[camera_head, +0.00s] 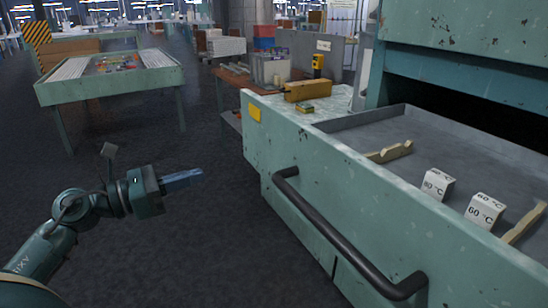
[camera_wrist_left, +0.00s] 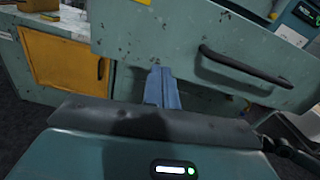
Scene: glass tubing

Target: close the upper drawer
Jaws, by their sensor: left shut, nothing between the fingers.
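The upper drawer (camera_head: 375,205) is a worn green metal drawer, pulled open, with a dark bar handle (camera_head: 345,240) across its front. Its grey inside shows two white blocks marked 60 °C (camera_head: 437,184) and two tan wooden pieces (camera_head: 390,152). My left gripper (camera_head: 198,174) is shut and empty, to the left of the drawer front and apart from it in the head view. In the left wrist view the shut fingers (camera_wrist_left: 161,72) point toward the drawer front (camera_wrist_left: 160,35), with the handle (camera_wrist_left: 243,66) to their right. My right gripper is not in view.
A green table (camera_head: 110,72) with coloured pieces stands at the back left. A wooden bench (camera_head: 235,78) with boxes stands behind the drawer. In the left wrist view an orange cabinet door (camera_wrist_left: 65,66) is at the left. The dark floor between my arm and the drawer is clear.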

